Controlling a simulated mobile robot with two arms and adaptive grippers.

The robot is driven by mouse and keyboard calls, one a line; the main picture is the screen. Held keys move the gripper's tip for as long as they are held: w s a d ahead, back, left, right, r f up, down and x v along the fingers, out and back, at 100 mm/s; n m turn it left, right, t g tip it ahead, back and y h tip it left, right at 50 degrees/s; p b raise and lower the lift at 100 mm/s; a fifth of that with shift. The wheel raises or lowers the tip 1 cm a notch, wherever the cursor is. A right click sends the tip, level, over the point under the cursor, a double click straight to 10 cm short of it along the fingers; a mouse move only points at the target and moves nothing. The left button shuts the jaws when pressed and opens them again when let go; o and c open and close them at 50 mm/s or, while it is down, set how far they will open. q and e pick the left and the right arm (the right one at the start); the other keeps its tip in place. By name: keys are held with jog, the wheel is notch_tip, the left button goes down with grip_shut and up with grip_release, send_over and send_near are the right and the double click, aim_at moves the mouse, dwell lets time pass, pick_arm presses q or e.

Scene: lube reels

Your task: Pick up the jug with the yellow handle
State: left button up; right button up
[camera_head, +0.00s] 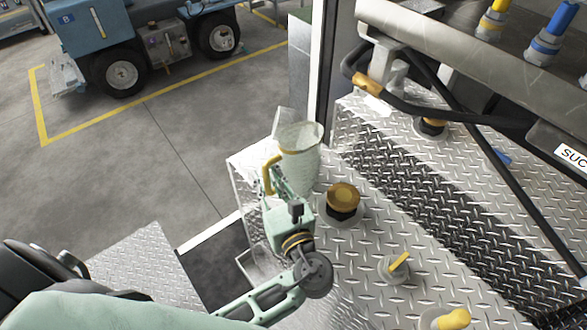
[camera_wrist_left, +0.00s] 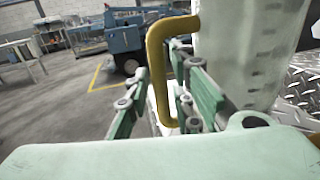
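The pale, translucent jug (camera_head: 300,158) with the yellow handle (camera_head: 268,176) stands upright on the metal tread-plate surface (camera_head: 300,255) in the head view. In the left wrist view the jug (camera_wrist_left: 245,50) fills the right side, and its handle (camera_wrist_left: 157,75) is on its left. My left gripper (camera_head: 279,182) is at the handle. In the left wrist view its two fingers (camera_wrist_left: 161,85) are apart, with the handle between them. A gap shows by the right finger; contact on the left finger is unclear. My right gripper is not in view.
Right of the jug stand a yellow-brown cap (camera_head: 343,197), a yellow-topped fitting (camera_head: 396,266) and another yellow fitting (camera_head: 448,319). A pipe and black hoses (camera_head: 440,113) cross the upper right. A blue machine (camera_head: 125,40) is at the back left, with open floor before it.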

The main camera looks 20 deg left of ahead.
pick_arm(q)
jog(key=shift+c, duration=0.4)
grip_shut()
jog(key=shift+r, duration=0.15)
